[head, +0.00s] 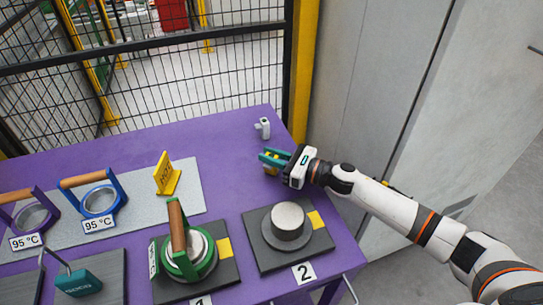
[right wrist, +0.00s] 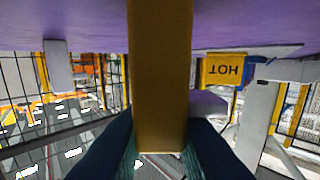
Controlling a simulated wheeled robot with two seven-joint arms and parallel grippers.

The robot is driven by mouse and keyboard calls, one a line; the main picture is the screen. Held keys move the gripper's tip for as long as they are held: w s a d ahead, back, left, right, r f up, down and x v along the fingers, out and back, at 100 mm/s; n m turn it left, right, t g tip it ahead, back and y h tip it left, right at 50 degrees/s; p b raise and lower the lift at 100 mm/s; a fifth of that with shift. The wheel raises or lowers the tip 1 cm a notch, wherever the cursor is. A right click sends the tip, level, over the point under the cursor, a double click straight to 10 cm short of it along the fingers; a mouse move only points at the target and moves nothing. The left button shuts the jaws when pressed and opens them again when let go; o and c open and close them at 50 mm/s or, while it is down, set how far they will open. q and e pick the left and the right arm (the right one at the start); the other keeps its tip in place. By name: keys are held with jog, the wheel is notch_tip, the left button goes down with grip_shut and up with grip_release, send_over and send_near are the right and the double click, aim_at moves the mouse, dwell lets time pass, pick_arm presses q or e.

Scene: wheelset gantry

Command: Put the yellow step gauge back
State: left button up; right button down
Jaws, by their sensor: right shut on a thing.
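My right gripper (head: 272,160) is at the back right of the purple table, with its teal fingers pointing left. It is shut on the yellow step gauge (right wrist: 160,70), which fills the middle of the right wrist view between the two fingers. In the head view only a small yellow part of the gauge (head: 270,170) shows by the fingers. I cannot tell whether the gauge touches the table. My left gripper is not in view.
A small light grey post (head: 263,128) stands behind the gripper. A yellow HOT sign (head: 167,175) stands left on a grey plate. A metal cylinder (head: 288,220) and a green ring with a wooden handle (head: 182,255) stand in front. Purple table (head: 228,150) is bare left of the gripper.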

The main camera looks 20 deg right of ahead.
jog(key=shift+f, duration=0.15)
jog(key=c, duration=1.3)
grip_release()
jog(key=shift+d+r, duration=0.15)
jog(key=shift+r, duration=0.05)
jog(key=b+v, duration=0.2)
jog(key=v, duration=0.8)
jog(key=shift+s+d+f, duration=0.15)
jog(key=shift+s, duration=0.15)
jog(key=shift+s+d, duration=0.4)
jog(key=shift+d, duration=0.05)
